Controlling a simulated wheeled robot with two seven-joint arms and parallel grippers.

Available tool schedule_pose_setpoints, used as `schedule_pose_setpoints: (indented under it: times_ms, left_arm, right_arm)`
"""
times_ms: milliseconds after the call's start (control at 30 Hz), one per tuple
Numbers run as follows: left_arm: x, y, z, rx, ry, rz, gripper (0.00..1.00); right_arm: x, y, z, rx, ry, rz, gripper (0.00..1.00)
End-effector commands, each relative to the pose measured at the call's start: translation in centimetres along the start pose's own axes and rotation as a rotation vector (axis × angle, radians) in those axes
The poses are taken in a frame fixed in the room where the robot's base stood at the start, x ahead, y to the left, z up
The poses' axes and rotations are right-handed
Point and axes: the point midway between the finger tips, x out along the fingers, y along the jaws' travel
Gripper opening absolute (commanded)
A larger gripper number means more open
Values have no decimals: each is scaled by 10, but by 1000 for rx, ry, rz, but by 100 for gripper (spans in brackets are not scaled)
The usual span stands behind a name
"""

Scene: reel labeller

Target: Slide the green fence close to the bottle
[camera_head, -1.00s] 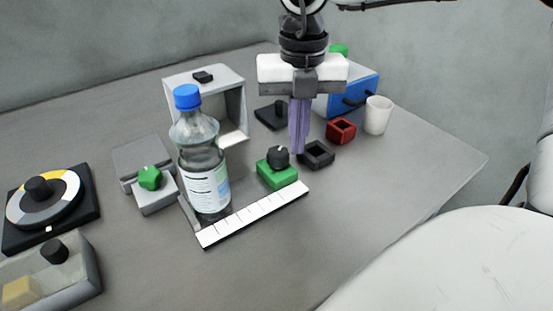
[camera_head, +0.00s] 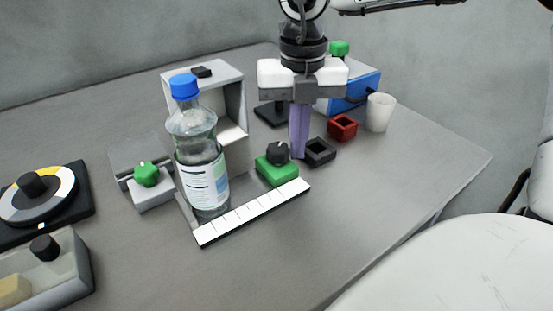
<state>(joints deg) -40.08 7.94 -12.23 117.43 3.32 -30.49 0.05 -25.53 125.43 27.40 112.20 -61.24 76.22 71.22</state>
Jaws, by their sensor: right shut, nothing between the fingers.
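The green fence (camera_head: 277,172) is a low green block with a black knob (camera_head: 278,152) on top. It sits behind the white marked scale (camera_head: 252,212), toward its right end. The clear bottle (camera_head: 203,165) with a blue cap stands upright behind the scale's left end. A clear gap lies between bottle and fence. My right gripper (camera_head: 299,157) points down just right of the fence, its purple fingers shut and empty. The picture does not show clearly whether the fingers touch the fence. My left gripper is out of view.
A black square holder (camera_head: 319,152), a red one (camera_head: 343,128) and a white cup (camera_head: 379,112) stand to the right. A grey frame (camera_head: 243,97) stands behind the bottle. A green-knobbed block (camera_head: 149,190) is at its left. The front right of the table is clear.

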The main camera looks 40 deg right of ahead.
Motion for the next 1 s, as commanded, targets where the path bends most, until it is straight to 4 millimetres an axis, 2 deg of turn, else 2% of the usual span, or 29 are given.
schedule_pose_setpoints:
  times_ms: [733, 1000]
  left_arm:
    - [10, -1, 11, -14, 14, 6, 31]
    - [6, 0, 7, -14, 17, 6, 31]
  right_arm:
    - [24, 0, 0, 0, 0, 1, 0]
    - [18, 0, 0, 0, 0, 0, 0]
